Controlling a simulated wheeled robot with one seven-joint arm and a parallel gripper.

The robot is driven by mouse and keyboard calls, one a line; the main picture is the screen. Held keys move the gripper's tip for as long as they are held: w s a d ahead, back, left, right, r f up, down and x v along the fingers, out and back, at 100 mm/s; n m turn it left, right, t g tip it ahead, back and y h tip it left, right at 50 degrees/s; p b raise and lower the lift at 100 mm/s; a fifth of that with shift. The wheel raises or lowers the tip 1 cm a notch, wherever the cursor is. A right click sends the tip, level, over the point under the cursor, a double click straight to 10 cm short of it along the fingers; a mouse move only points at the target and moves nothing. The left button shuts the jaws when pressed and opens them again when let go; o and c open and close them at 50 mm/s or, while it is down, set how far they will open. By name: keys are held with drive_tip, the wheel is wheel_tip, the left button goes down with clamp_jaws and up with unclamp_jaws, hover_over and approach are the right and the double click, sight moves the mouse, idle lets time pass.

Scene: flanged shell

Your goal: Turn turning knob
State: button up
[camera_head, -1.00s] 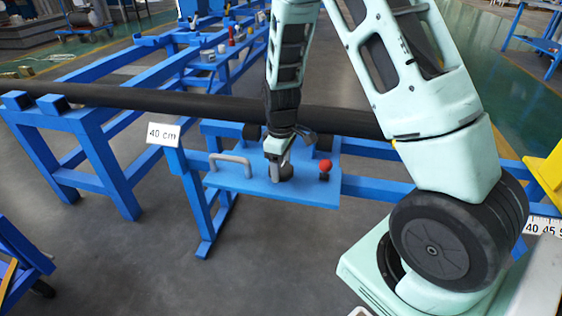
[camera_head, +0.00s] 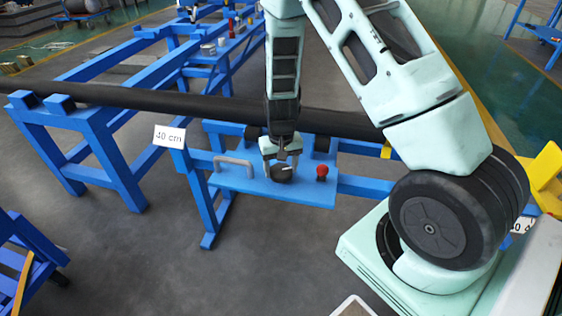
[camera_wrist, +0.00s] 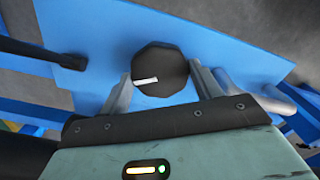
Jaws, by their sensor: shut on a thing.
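The turning knob (camera_wrist: 163,66) is a dark, many-sided knob with a white pointer line, set on a blue panel (camera_wrist: 95,32). In the wrist view the line points left and slightly down. In the head view the knob (camera_head: 281,173) sits near the middle of the blue panel (camera_head: 243,184). My gripper (camera_head: 282,170) reaches down to it from above. In the wrist view my gripper (camera_wrist: 163,84) has one finger on each side of the knob and is shut on it. The knob's near edge is close to the gripper body.
A grey handle (camera_head: 233,163) is left of the knob and a red-topped control (camera_head: 322,173) is right of it. A long black pipe (camera_head: 180,101) runs behind the panel. A "40 cm" sign (camera_head: 169,137) stands at the left. Open floor lies in front.

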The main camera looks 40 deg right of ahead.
sight(281, 170)
drive_tip(key=m+p, duration=0.2)
drive_tip(key=m, duration=0.3)
drive_tip(key=shift+w+r+m+p, duration=0.1)
drive_tip(key=shift+m+p, duration=0.2)
drive_tip(key=shift+p, duration=0.05)
idle(0.4)
drive_tip(key=o, duration=1)
wheel_tip(281, 170, up, 17)
drive_tip(key=p, duration=0.3)
drive_tip(key=shift+r, duration=0.2)
